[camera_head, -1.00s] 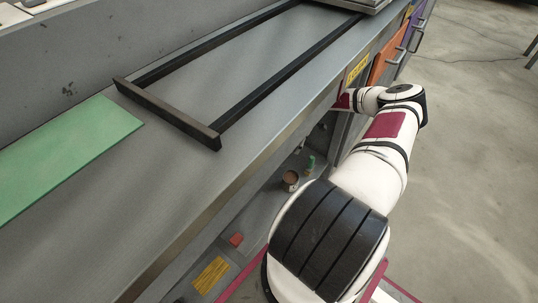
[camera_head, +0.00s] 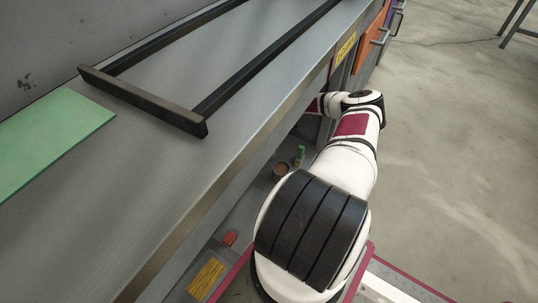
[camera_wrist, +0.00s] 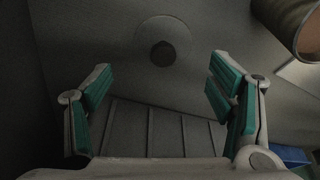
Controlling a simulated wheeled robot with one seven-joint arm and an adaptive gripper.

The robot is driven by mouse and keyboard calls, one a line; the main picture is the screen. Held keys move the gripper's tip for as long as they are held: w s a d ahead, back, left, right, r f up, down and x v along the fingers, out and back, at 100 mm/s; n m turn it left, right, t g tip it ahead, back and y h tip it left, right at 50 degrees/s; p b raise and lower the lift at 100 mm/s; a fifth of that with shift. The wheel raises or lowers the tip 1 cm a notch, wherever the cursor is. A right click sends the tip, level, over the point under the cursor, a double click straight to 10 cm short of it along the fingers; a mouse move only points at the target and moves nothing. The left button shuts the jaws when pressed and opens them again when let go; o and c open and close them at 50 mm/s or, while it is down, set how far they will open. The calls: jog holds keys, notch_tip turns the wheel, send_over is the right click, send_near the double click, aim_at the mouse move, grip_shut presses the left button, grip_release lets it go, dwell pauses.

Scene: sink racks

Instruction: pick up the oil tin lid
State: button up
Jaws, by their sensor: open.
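In the wrist view, a flat grey disc with a dark round knob (camera_wrist: 163,54), which looks like the oil tin lid, lies on a dim grey surface. My gripper (camera_wrist: 160,85) is open and empty, with its green-padded fingers apart. The disc shows beyond the fingertips, roughly midway between them, and nothing touches it. In the head view my gripper is hidden below the bench, where my arm reaches in. I cannot make out the lid there.
A brownish cylinder (camera_wrist: 288,18) stands close at the wrist view's upper right, and a blue thing (camera_wrist: 291,155) lies lower right. On the lower shelf are a brown can (camera_head: 281,172), a green-topped bottle (camera_head: 299,155) and a red block (camera_head: 230,239). The bench edge (camera_head: 215,195) overhangs the shelf.

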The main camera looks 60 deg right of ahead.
jog(key=b+x, duration=0.2)
jog(key=x, duration=0.1)
jog(key=b+x, duration=0.1)
jog(key=x, duration=0.1)
jog(key=shift+s+f, duration=0.1)
jog(key=shift+s, duration=0.3)
jog(key=c, duration=1.4)
